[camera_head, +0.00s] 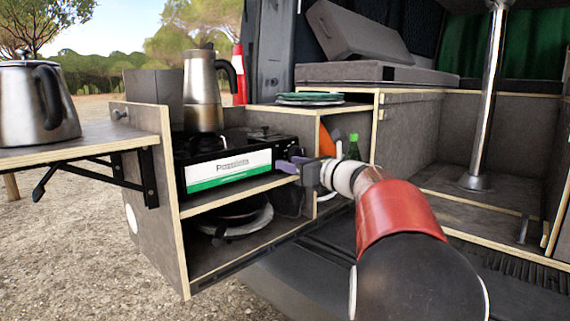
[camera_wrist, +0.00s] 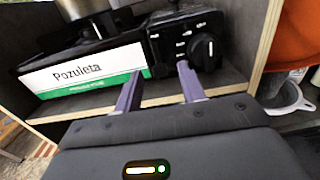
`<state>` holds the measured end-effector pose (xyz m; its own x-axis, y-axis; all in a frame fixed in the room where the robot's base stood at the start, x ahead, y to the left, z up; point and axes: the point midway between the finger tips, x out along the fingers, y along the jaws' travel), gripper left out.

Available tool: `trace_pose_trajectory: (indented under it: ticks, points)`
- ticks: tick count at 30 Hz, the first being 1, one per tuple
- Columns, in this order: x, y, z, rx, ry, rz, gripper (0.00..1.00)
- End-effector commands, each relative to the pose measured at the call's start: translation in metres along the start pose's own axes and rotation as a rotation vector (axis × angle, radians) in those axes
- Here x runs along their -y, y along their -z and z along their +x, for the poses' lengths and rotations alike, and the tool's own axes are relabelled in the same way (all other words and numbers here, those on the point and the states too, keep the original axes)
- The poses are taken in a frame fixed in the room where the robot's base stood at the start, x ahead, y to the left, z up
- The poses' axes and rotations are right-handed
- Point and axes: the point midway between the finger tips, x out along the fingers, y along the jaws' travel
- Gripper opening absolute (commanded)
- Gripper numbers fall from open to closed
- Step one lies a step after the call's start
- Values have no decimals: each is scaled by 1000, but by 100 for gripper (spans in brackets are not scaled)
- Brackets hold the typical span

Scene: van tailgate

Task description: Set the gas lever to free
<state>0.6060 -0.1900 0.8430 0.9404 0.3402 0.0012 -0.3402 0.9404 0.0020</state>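The black camping stove (camera_head: 262,143) sits on the upper shelf of the pull-out kitchen unit. In the wrist view its control panel (camera_wrist: 177,40) carries small white markings and a round black knob (camera_wrist: 203,50) at the right. I cannot make out the gas lever or its setting for certain. My gripper (camera_wrist: 158,80) is open, its two purple fingers apart with nothing visible between them. The fingers point at the stove's front, the right one just below the knob; I cannot tell whether it touches. In the head view my gripper (camera_head: 290,164) is at the stove's right end.
A moka pot (camera_head: 203,92) stands on the stove. The unit's wooden divider (camera_wrist: 262,45) rises close right of the knob. Plates (camera_head: 236,217) lie on the lower shelf. A kettle (camera_head: 36,105) stands on the side table.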

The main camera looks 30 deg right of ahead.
Motion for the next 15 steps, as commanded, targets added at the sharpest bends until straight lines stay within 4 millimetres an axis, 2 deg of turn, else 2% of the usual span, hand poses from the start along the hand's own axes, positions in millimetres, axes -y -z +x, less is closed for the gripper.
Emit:
trace_pose_trajectory:
  ticks: [3,6,15]
  points:
    - [-1,0,15,-1,-3,0,40]
    - [0,0,21,-1,-1,-1,40]
    - [-1,0,23,-1,-1,-2,39]
